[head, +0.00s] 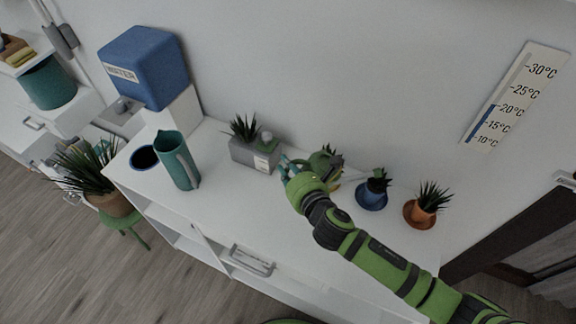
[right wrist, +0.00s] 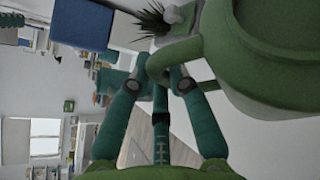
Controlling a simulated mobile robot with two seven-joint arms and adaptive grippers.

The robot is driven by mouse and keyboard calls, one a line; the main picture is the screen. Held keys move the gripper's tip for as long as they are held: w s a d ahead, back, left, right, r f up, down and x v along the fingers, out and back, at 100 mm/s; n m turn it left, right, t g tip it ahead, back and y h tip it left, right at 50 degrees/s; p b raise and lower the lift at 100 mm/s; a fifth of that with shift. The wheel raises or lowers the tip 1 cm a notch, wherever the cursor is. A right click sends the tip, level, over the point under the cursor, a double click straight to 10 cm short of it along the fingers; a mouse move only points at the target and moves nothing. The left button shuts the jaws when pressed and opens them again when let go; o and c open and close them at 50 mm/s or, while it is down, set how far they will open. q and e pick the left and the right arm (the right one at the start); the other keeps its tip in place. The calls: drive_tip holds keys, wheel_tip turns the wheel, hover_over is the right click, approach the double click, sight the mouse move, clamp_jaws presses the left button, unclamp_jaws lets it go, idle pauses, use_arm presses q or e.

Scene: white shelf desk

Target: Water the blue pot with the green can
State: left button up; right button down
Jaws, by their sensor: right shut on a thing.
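The green can (head: 325,160) is at the middle of the white desk top, partly hidden behind my right gripper (head: 287,166) in the head view. In the right wrist view, the can's large rounded body (right wrist: 270,65) fills the upper right, and my right gripper (right wrist: 158,78) is shut on its curved handle. I cannot tell whether the can touches the desk. The blue pot (head: 371,196), with a dark spiky plant, stands to the right of the can on a blue saucer. My left gripper is not in view.
An orange pot (head: 422,212) stands right of the blue pot. A grey planter (head: 252,157) is left of the can. A teal jug (head: 176,160) and a blue water tank (head: 146,68) stand at the left. Bare desk top (head: 238,205) lies in front of the planter.

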drive_tip(key=shift+d+r+m+p, duration=0.25)
drive_tip(key=shift+r+m+p, duration=0.1)
drive_tip(key=shift+r, duration=0.2)
idle(0.4)
drive_tip(key=shift+d+r+m+y, duration=0.4)
drive_tip(key=shift+d+r+m, duration=0.15)
drive_tip(key=shift+d+r, duration=0.1)
idle(5.0)
drive_tip(key=shift+a+p, duration=0.15)
drive_tip(key=shift+p, duration=0.2)
